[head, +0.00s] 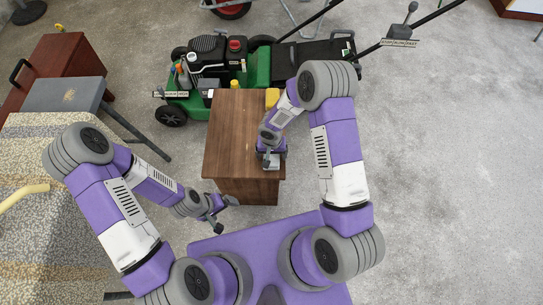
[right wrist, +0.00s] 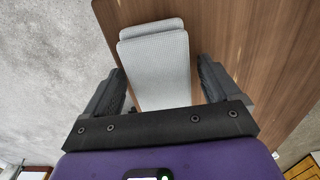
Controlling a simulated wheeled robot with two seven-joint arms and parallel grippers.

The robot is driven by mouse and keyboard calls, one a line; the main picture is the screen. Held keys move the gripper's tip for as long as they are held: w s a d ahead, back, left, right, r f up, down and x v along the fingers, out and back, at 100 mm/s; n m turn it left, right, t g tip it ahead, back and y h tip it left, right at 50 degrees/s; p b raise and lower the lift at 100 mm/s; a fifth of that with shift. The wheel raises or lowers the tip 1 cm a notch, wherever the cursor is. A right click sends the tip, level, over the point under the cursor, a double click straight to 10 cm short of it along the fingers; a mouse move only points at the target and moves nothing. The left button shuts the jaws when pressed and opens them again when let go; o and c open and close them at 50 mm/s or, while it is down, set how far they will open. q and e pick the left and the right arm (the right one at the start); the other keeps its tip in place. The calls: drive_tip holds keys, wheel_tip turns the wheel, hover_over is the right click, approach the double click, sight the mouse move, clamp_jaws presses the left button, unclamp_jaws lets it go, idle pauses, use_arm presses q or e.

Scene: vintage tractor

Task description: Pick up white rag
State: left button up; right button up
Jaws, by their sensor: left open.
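The white rag (right wrist: 155,62) is a folded, light grey-white cloth lying flat near the edge of a brown wooden top (right wrist: 225,30). In the right wrist view it lies between the two fingers of my right gripper (right wrist: 160,88), which are apart on either side of it. In the head view my right gripper (head: 271,164) is at the near right edge of the wooden cabinet (head: 230,135), and a bit of the rag (head: 277,160) shows beside it. My left gripper (head: 228,215) is open and empty, off the cabinet's near left side.
A green and black lawn mower (head: 256,68) stands behind the cabinet. A yellow item (head: 271,97) is at the cabinet's far right corner. A speckled table (head: 40,235) and a grey-topped piece (head: 70,95) are on the left. The concrete floor (head: 450,180) at right is clear.

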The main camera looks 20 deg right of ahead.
drive_tip(key=c, duration=1)
wheel_tip(320, 180, up, 10)
drive_tip(key=p, duration=0.3)
drive_tip(key=d+r+n+p, duration=0.1)
drive_tip(key=d+r, duration=0.1)
drive_tip(key=r, duration=0.4)
drive_tip(key=s+d+r+n+p, duration=0.1)
drive_tip(key=d+r+n, duration=0.1)
drive_tip(key=r, duration=0.4)
drive_tip(key=shift+s+d+r+p, duration=0.2)
drive_tip(key=shift+s+d+p, duration=0.1)
drive_tip(key=shift+d, duration=0.4)
